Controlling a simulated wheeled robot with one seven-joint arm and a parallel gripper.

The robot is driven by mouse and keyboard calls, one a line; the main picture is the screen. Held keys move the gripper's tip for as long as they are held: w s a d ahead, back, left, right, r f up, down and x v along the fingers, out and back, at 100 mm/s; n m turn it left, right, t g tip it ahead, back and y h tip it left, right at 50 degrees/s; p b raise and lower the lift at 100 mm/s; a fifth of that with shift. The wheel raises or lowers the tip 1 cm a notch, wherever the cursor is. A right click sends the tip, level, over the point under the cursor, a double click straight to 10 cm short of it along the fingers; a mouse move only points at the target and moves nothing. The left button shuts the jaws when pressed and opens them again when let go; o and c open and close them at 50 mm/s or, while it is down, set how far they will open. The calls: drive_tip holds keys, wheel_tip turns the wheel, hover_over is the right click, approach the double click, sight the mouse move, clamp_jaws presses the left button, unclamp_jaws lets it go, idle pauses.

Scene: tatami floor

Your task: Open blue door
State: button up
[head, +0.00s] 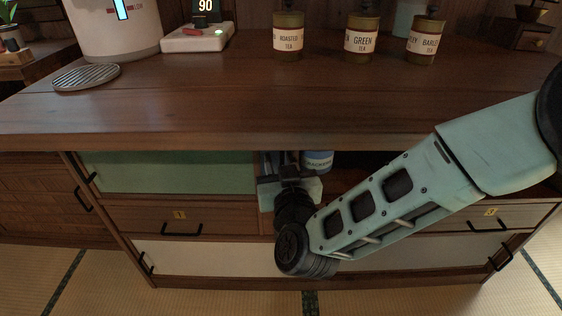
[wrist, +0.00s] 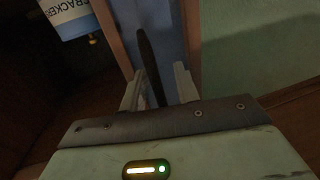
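In the wrist view, a narrow strip of the blue door (wrist: 178,35) shows between brown wooden edges. A dark upright handle (wrist: 147,50) stands in front of it. The green door panel (wrist: 255,55) is to its right there, and also shows at left in the head view (head: 165,172). In the head view my gripper (head: 283,165) is at the cabinet front beside the green panel, hiding the blue door.
A blue-and-white crackers container (head: 318,160) stands inside the dark open compartment, right of my gripper. The wooden countertop (head: 230,100) overhangs above, with several tea canisters (head: 361,40) on it. Drawers with black handles (head: 182,230) lie below.

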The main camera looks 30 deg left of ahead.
drive_tip(key=p+v, duration=0.3)
drive_tip(key=v, duration=1.4)
drive_tip(key=shift+d, duration=0.25)
drive_tip(key=shift+r, duration=0.15)
